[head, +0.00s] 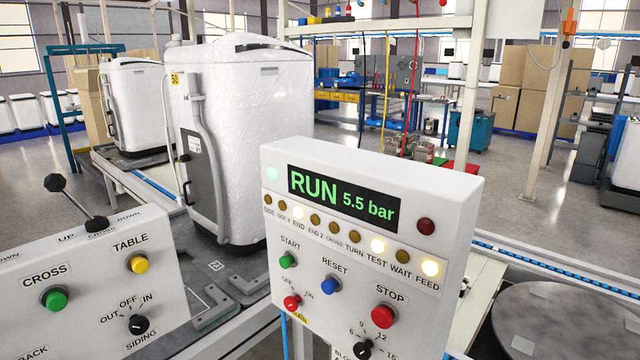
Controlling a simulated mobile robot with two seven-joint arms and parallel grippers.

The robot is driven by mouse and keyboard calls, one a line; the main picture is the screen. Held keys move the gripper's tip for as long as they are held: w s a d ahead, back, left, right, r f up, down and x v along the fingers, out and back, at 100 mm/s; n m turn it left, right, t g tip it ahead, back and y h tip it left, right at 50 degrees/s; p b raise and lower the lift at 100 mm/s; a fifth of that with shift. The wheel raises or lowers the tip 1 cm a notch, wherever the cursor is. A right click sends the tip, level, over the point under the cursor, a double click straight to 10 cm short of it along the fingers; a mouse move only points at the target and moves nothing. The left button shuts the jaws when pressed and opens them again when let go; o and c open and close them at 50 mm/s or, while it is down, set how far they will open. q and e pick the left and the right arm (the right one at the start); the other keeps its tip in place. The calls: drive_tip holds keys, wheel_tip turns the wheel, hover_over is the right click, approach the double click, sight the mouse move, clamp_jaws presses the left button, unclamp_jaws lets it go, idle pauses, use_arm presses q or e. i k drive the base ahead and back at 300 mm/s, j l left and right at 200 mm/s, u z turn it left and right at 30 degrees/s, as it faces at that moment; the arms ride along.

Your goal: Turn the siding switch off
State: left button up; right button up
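The siding switch (139,324) is a small black rotary knob at the lower right of the white left control box (75,300). OUT, OFF and IN are printed in an arc above it, and SIDING below it. Its pointer is too small to read for certain. Neither of my grippers is in view, and nothing touches the knob.
A green CROSS button (54,298), yellow TABLE button (138,263) and black-ball lever (75,200) share that box. The right control box (365,240) reads RUN 5.5 bar, with some lamps lit. A wrapped white machine (245,130) stands behind. Space before the knob looks clear.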

sight(139, 325)
drive_tip(key=u, duration=1.4)
